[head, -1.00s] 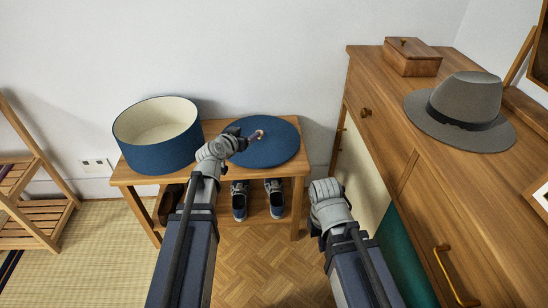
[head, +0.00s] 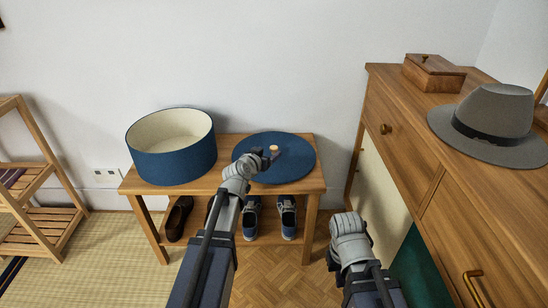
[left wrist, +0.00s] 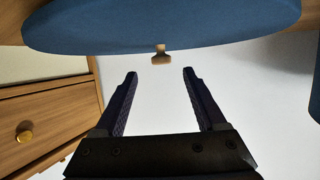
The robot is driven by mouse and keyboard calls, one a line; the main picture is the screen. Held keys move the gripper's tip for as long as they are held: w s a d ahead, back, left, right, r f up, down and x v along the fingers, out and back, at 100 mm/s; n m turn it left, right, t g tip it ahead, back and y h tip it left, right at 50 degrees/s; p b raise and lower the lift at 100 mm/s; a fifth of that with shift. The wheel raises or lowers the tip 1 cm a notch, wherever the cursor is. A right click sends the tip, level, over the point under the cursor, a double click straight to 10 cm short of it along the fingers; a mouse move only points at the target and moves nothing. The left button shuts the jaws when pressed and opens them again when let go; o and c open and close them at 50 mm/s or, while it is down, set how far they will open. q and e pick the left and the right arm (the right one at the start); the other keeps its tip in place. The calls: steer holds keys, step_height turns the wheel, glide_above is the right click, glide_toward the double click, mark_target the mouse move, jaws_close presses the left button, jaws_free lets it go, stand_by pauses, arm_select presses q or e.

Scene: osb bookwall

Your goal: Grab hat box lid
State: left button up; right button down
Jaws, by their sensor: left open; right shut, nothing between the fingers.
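The hat box lid (head: 299,172) is a round blue disc lying flat on the wooden bench, with a small pale knob (head: 274,148) on top. In the left wrist view the lid (left wrist: 220,22) spans the top, and its knob (left wrist: 161,55) lies just beyond the fingertips, lined up with the gap between them. My left gripper (head: 271,155) is over the lid beside the knob. It also shows in the left wrist view (left wrist: 160,72), open and empty. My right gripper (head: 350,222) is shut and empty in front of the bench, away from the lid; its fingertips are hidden.
The open blue hat box (head: 175,163) stands on the bench (head: 226,183) left of the lid. Shoes (head: 287,215) sit on the shelf below. A wooden dresser (head: 430,150) with a grey hat (head: 495,115) and a small wooden box (head: 434,74) stands to the right.

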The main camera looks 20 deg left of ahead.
mark_target(272, 150)
arm_select(q)
steer(key=b+x, duration=0.1)
steer(key=x, duration=0.4)
steer(key=shift+a+f+b, duration=0.1)
steer(key=shift+f+b, duration=0.05)
steer(key=shift+b, duration=0.2)
jaws_close()
